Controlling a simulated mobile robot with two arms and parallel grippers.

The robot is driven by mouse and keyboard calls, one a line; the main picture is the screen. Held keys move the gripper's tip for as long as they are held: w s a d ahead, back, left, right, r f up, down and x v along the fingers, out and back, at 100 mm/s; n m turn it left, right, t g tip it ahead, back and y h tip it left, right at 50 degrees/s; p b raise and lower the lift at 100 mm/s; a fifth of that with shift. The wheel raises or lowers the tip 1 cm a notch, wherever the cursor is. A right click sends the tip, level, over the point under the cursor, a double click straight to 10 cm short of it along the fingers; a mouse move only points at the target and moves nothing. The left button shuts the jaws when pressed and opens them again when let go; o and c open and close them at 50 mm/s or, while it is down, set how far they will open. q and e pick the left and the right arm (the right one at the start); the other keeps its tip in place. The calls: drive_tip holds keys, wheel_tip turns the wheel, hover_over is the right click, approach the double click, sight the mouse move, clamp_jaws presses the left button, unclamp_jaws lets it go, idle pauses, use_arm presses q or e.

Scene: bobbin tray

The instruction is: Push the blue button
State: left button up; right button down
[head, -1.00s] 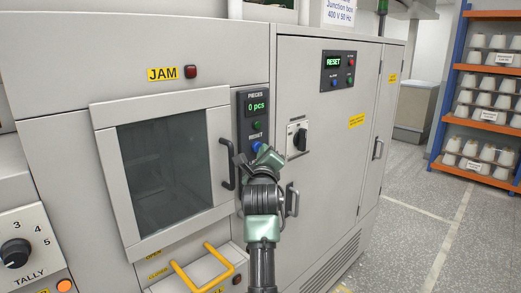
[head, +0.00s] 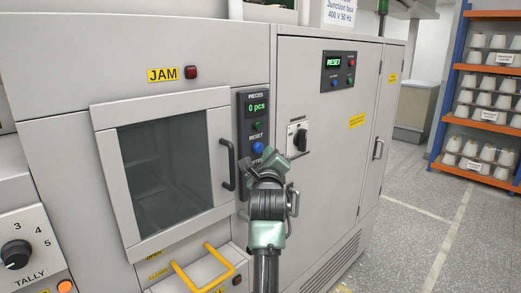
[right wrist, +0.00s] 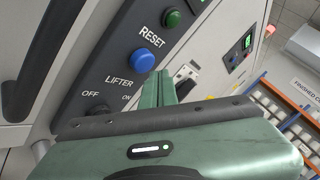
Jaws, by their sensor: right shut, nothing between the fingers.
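The round blue button (head: 258,147) sits under the RESET label on a narrow dark panel (head: 251,113) whose display reads "0 pcs". It also shows whole in the right wrist view (right wrist: 144,60). My right gripper (head: 268,158) is shut and empty, just below and slightly right of the button in the head view. In the right wrist view the green fingertips (right wrist: 160,76) are beside the button, to its right and a little lower. I cannot tell the exact gap in depth. My left gripper is not in view.
A green button (head: 257,126) is above the blue one, and a LIFTER knob (right wrist: 97,109) below. A black door handle (head: 228,164) is left of the panel, a rotary switch (head: 301,139) right. A second panel (head: 338,71) with a RESET display and small buttons is higher right.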

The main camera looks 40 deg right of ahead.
drive_tip(key=s, duration=0.3)
drive_tip(key=s+p, duration=0.1)
drive_tip(key=s, duration=0.1)
drive_tip(key=shift+d, duration=0.25)
idle(0.7)
